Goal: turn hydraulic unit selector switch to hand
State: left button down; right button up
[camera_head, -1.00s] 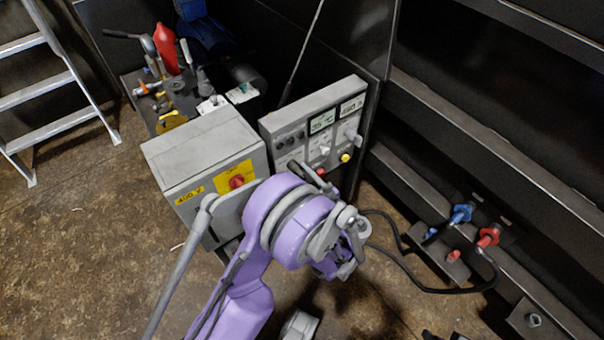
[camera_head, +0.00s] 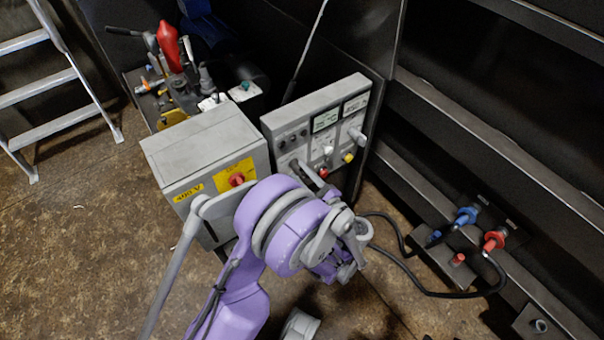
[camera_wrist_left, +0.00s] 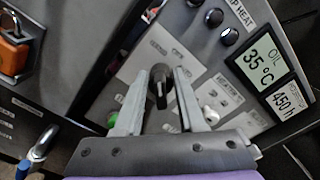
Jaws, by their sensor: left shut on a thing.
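In the head view my purple left arm hides most of the gripper (camera_head: 311,176), which reaches the panel's lower left. The small lettering by the switch is too blurred to read. My right gripper is not in view.
The grey box (camera_head: 205,150) with a red knob (camera_head: 236,180) stands left of the panel. A yellow button (camera_head: 348,157) and red button (camera_head: 323,173) sit right of the gripper. Blue and red hose couplings (camera_head: 494,240) are at right. A ladder (camera_head: 50,80) stands at left.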

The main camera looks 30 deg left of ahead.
pick_arm(q)
jog(key=c, duration=0.9)
grip_release()
jog(key=shift+o, duration=0.2)
jog(key=v, duration=1.1)
jog(key=shift+p, duration=0.45)
